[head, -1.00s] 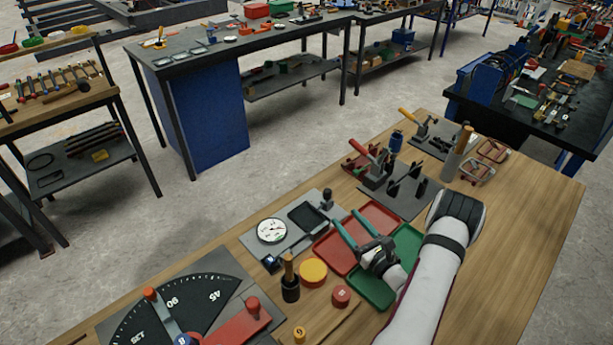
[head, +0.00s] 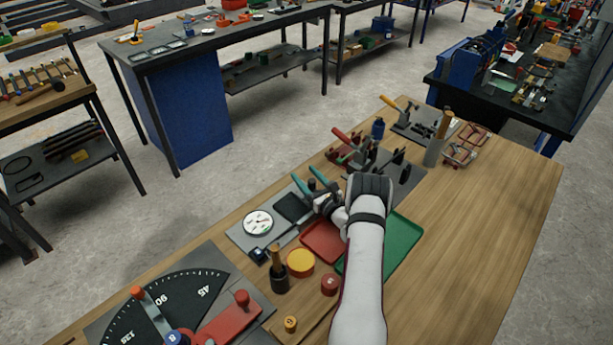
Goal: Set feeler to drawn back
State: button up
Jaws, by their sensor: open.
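The dial gauge fixture, which seems to carry the feeler, is a grey plate (head: 277,237) on the wooden bench left of my arm. It bears a round white dial (head: 258,222) and a dark square pad (head: 292,207). A small black knob (head: 311,185) shows at the plate's far right end, between the teal fingers of my gripper (head: 304,173). The gripper is open, and I cannot tell whether it touches the knob. The feeler itself is too small or hidden to make out.
A red tray (head: 322,243) and a green tray (head: 405,245) lie beneath and beside my arm. Toggle clamps with a red handle (head: 342,135) and a yellow handle (head: 390,102) stand behind. A yellow disc (head: 300,262) and angle plate (head: 200,280) are nearer. The bench's right side is clear.

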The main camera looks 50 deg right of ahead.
grip_shut()
dwell(0.3)
dwell(1.1)
